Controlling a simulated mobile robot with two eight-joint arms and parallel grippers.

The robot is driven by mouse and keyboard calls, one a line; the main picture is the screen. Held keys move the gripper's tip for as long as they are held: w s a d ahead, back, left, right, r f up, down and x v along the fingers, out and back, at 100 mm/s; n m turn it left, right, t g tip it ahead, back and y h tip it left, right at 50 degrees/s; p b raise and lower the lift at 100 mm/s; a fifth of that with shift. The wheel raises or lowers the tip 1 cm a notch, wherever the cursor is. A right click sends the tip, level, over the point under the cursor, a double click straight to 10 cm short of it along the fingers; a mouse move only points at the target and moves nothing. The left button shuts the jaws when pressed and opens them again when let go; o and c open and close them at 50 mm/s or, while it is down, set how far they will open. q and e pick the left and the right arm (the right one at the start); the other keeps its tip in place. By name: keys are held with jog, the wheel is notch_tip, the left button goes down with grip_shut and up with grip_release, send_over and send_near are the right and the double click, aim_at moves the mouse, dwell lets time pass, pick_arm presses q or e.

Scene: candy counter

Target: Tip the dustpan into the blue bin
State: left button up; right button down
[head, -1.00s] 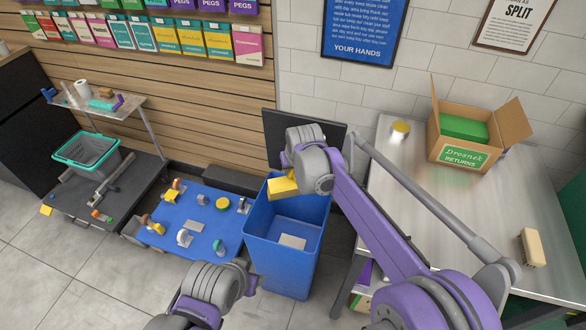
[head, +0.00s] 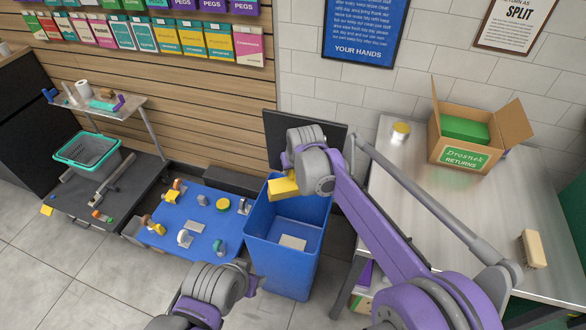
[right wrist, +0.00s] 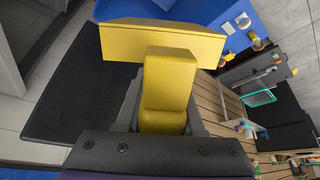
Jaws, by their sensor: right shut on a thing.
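The yellow dustpan (head: 284,188) is held over the back left part of the blue bin (head: 283,268). My right gripper (head: 291,171) is shut on it; the arm hides part of the grip in the head view. In the right wrist view the dustpan's wide yellow edge (right wrist: 160,42) and thick yellow handle (right wrist: 168,88) fill the middle, with the handle between the fingers. I cannot see what the pan holds. The bin is open at the top, and a light grey patch (head: 292,242) shows in it.
A dark upright panel (head: 300,130) stands behind the bin. A blue mat (head: 210,210) with several small items lies left of it. A metal counter (head: 400,220) with an open cardboard box (head: 436,142) is on the right. A teal-rimmed basket (head: 88,152) stands far left.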

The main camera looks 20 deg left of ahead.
dwell(0.3)
jog(key=shift+r+t+y+b, duration=0.25)
jog(key=shift+t+y+b, duration=0.25)
jog(key=shift+t, duration=0.3)
jog(key=shift+s+r+t+y+b, duration=0.1)
jog(key=shift+r+t+y+b, duration=0.5)
jog(key=shift+t, duration=0.4)
notch_tip(320, 180, up, 2)
jog(key=t+y+b, duration=0.2)
jog(key=t+b, duration=0.1)
jog(key=t, duration=0.1)
jog(key=r+t+y+b, duration=0.1)
jog(key=t+y+b, duration=0.1)
jog(key=b, duration=0.5)
jog(key=shift+r+t+b, duration=0.35)
jog(key=shift+t+b, duration=0.05)
jog(key=shift+r, duration=0.35)
